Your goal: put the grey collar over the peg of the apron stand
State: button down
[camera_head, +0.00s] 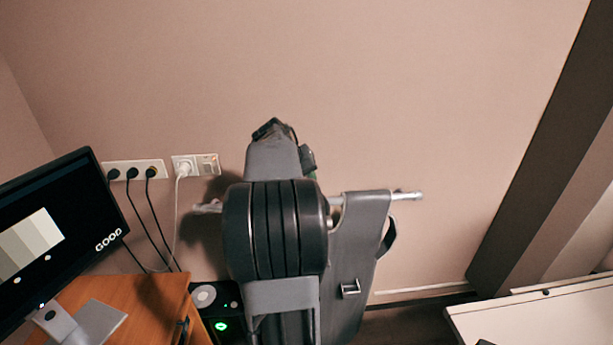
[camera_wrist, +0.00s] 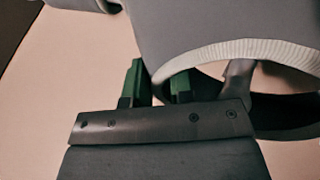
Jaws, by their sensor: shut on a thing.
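In the wrist view my gripper (camera_wrist: 157,82) has its green-padded fingers on either side of the wall of the grey collar (camera_wrist: 225,28), near its pale ribbed edge. In the head view the apron stand's metal bar (camera_head: 407,196) sticks out at both sides behind my arm. My arm hides the stand's middle, and I cannot make out the collar or peg there.
A grey apron (camera_head: 358,235) with a buckle hangs from the stand, right of my arm. A monitor (camera_head: 60,235) stands on a wooden desk (camera_head: 150,300) at left. Cables hang from wall sockets (camera_head: 135,170). A white-topped surface (camera_head: 545,312) is at lower right.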

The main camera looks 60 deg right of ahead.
jog(key=shift+f, duration=0.2)
jog(key=c, duration=0.9)
grip_release()
jog(key=b+v, duration=0.1)
jog(key=v, duration=1.3)
